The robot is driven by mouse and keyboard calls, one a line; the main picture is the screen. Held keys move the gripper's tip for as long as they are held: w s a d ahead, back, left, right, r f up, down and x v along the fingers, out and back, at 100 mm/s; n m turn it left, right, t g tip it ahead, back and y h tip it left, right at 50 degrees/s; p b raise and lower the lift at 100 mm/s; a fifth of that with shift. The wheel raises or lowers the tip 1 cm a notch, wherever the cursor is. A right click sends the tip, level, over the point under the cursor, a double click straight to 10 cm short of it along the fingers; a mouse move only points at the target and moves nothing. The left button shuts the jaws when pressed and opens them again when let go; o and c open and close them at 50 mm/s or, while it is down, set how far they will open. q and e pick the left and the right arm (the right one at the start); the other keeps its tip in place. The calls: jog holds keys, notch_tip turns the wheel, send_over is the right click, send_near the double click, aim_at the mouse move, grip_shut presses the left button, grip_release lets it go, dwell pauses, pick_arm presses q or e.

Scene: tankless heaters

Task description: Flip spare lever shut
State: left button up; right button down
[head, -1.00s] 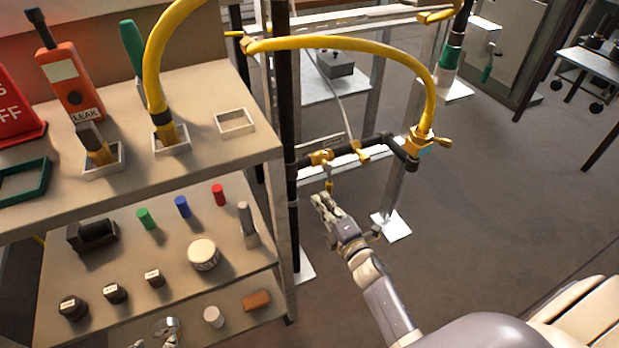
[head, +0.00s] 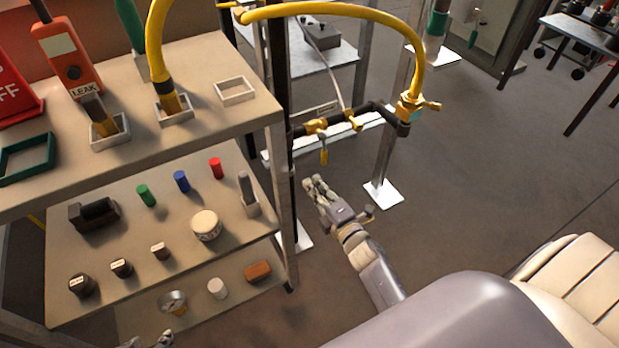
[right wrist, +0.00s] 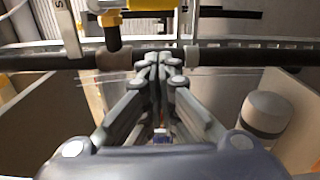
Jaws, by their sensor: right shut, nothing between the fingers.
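A black pipe (head: 337,123) runs across the frame ahead, with brass-yellow valves on it. The left valve (head: 316,126) has a yellow lever (head: 323,154) hanging straight down. No label shows which lever is the spare. Another valve (head: 352,119) sits to its right. My right gripper (head: 316,184) is just below the hanging lever, apart from it. In the right wrist view its fingers (right wrist: 163,60) are shut and empty, in front of the pipe (right wrist: 40,62); a yellow valve part (right wrist: 112,34) shows at upper left. My left gripper (head: 165,340) shows only partly at the bottom edge.
A yellow hose (head: 340,10) arches to the end valve (head: 412,106). A shelf unit (head: 225,118) with tools, coloured cylinders and jars stands close on the left. Open floor (head: 470,190) lies to the right of the frame.

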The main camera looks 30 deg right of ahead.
pick_arm(q)
jog(key=s+a+f+g, duration=0.1)
jog(key=s+g, duration=0.1)
jog(key=s, duration=0.3)
jog(key=shift+s+a+f+g+y+p, duration=0.25)
jog(key=shift+s+a+g+y+p, duration=0.05)
jog(key=shift+a+g+p, duration=0.1)
pick_arm(e)
jog(key=s, duration=0.7)
jog(key=shift+d+r, duration=0.1)
